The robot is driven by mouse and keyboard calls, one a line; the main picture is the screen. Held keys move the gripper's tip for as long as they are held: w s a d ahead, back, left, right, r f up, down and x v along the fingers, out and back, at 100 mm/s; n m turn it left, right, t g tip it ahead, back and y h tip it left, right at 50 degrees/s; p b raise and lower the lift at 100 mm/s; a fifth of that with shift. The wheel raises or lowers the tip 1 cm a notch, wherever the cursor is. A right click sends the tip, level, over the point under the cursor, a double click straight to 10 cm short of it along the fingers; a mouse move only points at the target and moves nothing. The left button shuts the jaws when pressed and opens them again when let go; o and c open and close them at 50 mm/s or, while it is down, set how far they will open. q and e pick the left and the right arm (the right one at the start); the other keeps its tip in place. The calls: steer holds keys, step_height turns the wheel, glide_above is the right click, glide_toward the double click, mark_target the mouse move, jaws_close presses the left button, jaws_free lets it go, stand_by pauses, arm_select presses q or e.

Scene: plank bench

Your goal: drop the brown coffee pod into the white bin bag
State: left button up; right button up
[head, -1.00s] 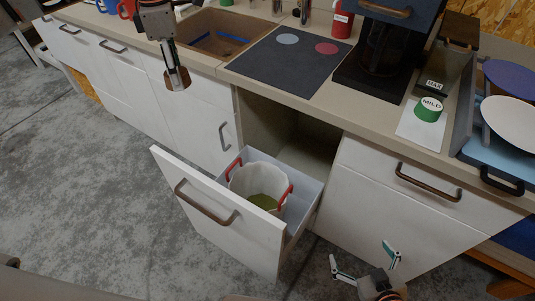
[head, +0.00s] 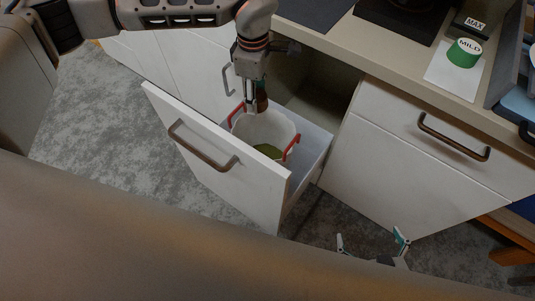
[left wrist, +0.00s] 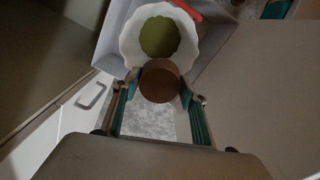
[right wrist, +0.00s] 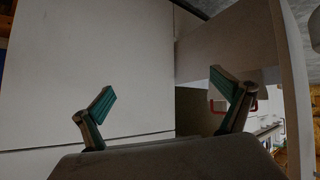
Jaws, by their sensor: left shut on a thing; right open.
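My left gripper (head: 256,101) is shut on the brown coffee pod (head: 262,101) and holds it above the back part of the white bin bag (head: 262,127). In the left wrist view the brown pod (left wrist: 160,80) sits between the fingertips (left wrist: 158,92) and overlaps the near rim of the white bag (left wrist: 128,42). The bag lines a bin with red handles (head: 291,147) inside the open drawer. Something green (head: 268,151) lies at the bottom of the bag. My right gripper (head: 372,247) is open and empty, low in front of the cabinet; its fingers (right wrist: 165,98) also show in the right wrist view.
The open drawer's front (head: 215,160) stands between me and the bin. A green pod marked MILD (head: 464,53) stands on a white card on the counter (head: 400,62). A closed drawer with a brown handle (head: 452,138) is at right.

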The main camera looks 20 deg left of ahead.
arm_select(q)
step_height(320, 180, down, 4)
steer(key=shift+s+b, duration=0.1)
steer(key=shift+b, duration=0.85)
steer(key=shift+f+b, duration=0.55)
steer(key=shift+f, duration=0.2)
arm_select(e)
steer(key=shift+w+a, duration=0.6)
arm_select(q)
steer(key=shift+r, duration=0.1)
arm_select(e)
steer(key=shift+r, duration=0.15)
arm_select(q)
steer(key=o, duration=1)
arm_select(e)
steer(key=shift+d, duration=0.1)
arm_select(q)
step_height(320, 180, up, 12)
